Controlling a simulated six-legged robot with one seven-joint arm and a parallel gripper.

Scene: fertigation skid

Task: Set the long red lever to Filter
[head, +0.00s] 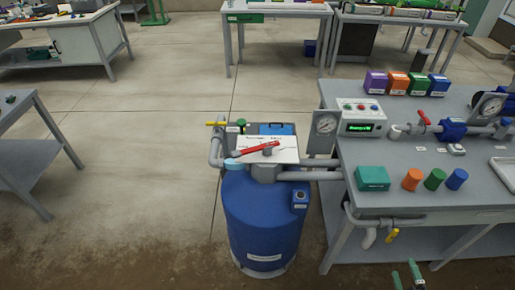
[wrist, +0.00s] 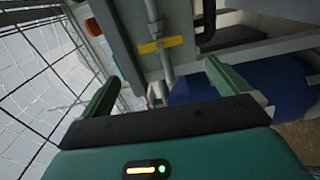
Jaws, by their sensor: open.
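The long red lever (head: 257,148) lies across a white plate (head: 283,152) on top of the blue tank (head: 262,215). It slants slightly, with its right end higher in the picture. The lettering on the plate is too small to read, so I cannot tell which setting it points at. My gripper (head: 407,274) shows at the bottom edge of the head view, well to the right of the lever and lower in the picture. In the wrist view my gripper (wrist: 165,84) has its two green fingers wide apart with nothing between them. The red lever is not visible there.
A grey bench (head: 440,160) with pipes, coloured blocks and a control box (head: 363,118) stands right of the tank. A yellow valve handle (head: 216,124) is left of the plate; another yellow handle (wrist: 158,45) is ahead in the wrist view. Floor left of the tank is clear.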

